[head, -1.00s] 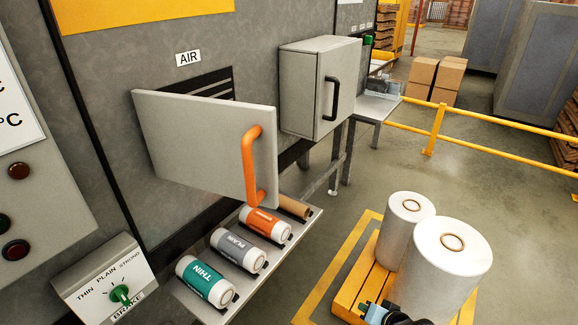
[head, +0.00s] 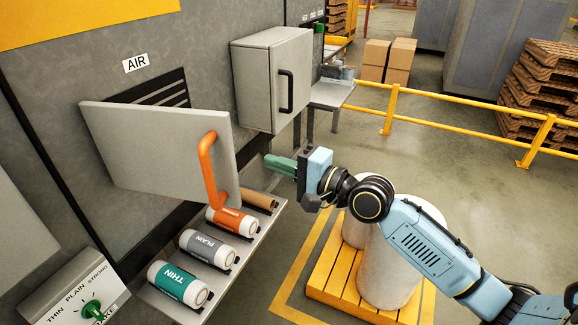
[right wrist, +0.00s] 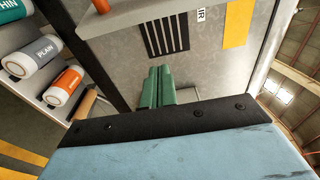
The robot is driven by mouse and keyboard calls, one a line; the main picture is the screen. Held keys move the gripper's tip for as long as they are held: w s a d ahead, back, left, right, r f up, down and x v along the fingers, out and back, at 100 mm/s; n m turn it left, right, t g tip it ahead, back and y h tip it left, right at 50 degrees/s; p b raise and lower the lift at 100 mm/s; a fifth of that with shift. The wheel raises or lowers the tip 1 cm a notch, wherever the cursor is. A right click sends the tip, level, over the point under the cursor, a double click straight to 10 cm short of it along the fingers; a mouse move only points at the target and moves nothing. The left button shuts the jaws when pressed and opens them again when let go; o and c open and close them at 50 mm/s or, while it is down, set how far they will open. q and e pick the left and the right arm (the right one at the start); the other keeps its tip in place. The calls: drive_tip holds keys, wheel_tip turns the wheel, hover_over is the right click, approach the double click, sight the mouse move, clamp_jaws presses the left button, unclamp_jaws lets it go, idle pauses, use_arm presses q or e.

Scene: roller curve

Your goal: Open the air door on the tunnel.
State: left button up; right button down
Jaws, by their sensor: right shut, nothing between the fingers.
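The air door is a light grey panel (head: 150,150) with an orange bar handle (head: 210,170) near its right edge, below the AIR label (head: 136,63). It stands swung out from the tunnel wall, with dark vent slots (head: 165,90) showing behind its top. My right gripper (head: 274,161) has green fingers, shut and empty, just right of the door's free edge and pointing left toward it. In the right wrist view its fingers (right wrist: 160,85) are together, with the vent slots beyond and part of the orange handle (right wrist: 100,5) at the top. My left gripper is out of view.
A grey cabinet (head: 270,80) juts from the wall behind my right gripper. A shelf with labelled rolls (head: 180,284) lies below the door. White rolls (head: 385,265) stand on a yellow pallet (head: 345,290) under my right arm. A yellow rail (head: 440,122) runs behind.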

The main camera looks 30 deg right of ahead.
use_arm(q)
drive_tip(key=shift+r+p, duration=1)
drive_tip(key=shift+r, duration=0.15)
use_arm(e)
drive_tip(key=shift+w+a, duration=0.25)
drive_tip(key=shift+a, duration=0.65)
drive_tip(key=shift+w+a, duration=0.2)
drive_tip(key=shift+a, duration=0.65)
drive_tip(key=shift+w+a, duration=0.25)
drive_tip(key=shift+a, duration=0.65)
